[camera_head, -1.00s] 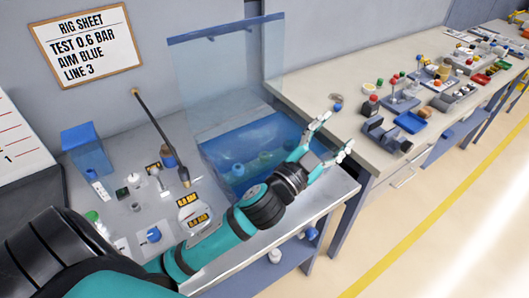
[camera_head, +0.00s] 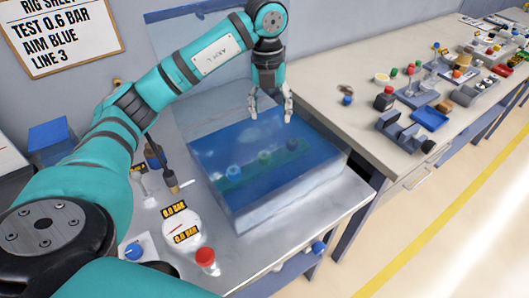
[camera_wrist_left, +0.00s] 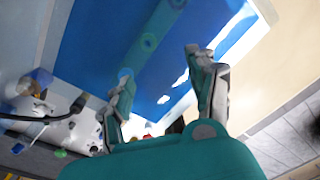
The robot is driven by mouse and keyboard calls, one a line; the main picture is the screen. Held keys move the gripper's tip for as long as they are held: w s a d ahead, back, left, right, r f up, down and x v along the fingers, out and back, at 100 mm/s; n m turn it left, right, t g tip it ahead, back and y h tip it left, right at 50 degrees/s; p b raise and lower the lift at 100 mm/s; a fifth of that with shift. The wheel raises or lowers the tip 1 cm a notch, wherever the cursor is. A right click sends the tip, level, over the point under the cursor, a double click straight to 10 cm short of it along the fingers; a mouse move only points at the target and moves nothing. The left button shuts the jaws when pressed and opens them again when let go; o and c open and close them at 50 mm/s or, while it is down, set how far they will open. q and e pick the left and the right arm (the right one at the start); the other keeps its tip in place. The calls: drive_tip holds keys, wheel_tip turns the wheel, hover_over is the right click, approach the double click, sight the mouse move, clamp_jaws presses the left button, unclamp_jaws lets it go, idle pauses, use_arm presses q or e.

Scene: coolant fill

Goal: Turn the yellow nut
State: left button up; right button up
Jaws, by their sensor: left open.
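My left gripper (camera_head: 270,112) is open and empty, pointing down over the back part of a clear tank (camera_head: 290,200) of blue liquid. Its two fingers also show spread over the blue surface in the left wrist view (camera_wrist_left: 160,62). I cannot tell from these frames whether the fingertips touch the liquid. A pale blue round fitting (camera_head: 233,172), a green one (camera_head: 265,157) and a dark one (camera_head: 292,145) show blurred through the liquid. I cannot make out a yellow nut for certain. My right gripper is not in view.
A workbench at the right holds a blue tray (camera_head: 430,118) and several small parts. A rig sheet (camera_head: 60,35) hangs on the wall.

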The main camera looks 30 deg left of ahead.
sight(264, 155)
use_arm(q)
drive_tip(key=shift+y, duration=0.3)
drive_tip(key=f+p, duration=0.1)
drive_tip(key=f, duration=0.4)
drive_tip(key=a+f+p, duration=0.1)
drive_tip(key=f, duration=0.5)
drive_tip(key=f+p, duration=0.1)
drive_tip(key=f, duration=0.4)
drive_tip(key=shift+s+a+f, duration=0.2)
drive_tip(key=shift+a+f, duration=0.05)
drive_tip(key=shift+f, duration=0.1)
drive_tip(key=c, duration=1.1)
drive_tip(key=shift+c, duration=0.2)
